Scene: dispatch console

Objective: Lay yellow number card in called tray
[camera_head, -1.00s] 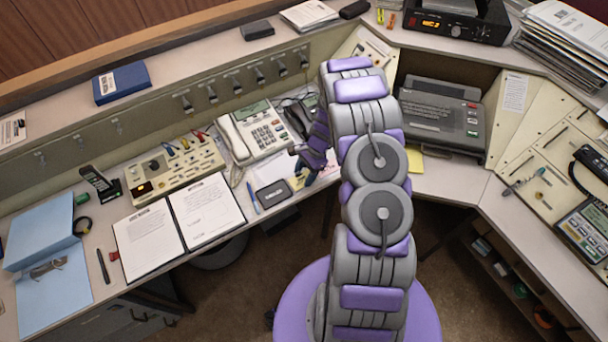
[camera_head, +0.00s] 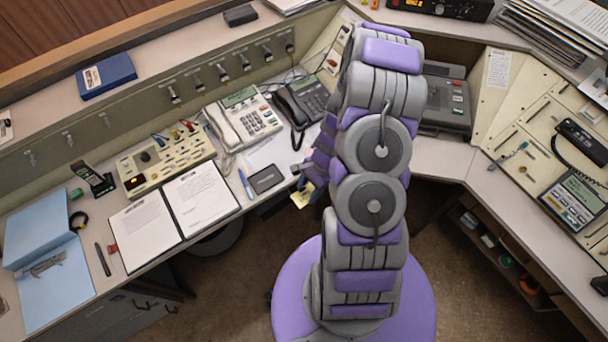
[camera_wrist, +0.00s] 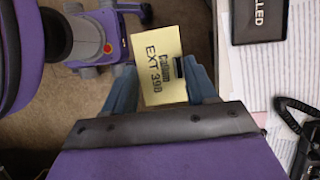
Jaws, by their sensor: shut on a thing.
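The yellow number card (camera_wrist: 160,55) shows in the wrist view with dark print reading "EXT 398". My gripper (camera_wrist: 162,88) is shut on it, with a blue finger on each side. In the head view the card (camera_head: 302,197) hangs at the desk's front edge, and my arm hides most of the gripper (camera_head: 307,178). The called tray (camera_head: 267,179) is a small dark rectangle on the desk, just left of the card. Its lettering "LLED" shows in the wrist view (camera_wrist: 258,18), right of the card and apart from it.
A blue pen (camera_head: 245,184) and an open clipboard folder (camera_head: 172,231) lie left of the tray. A light desk phone (camera_head: 245,122) and a dark phone (camera_head: 300,105) stand behind it. White papers lie around the tray. Floor shows below the card.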

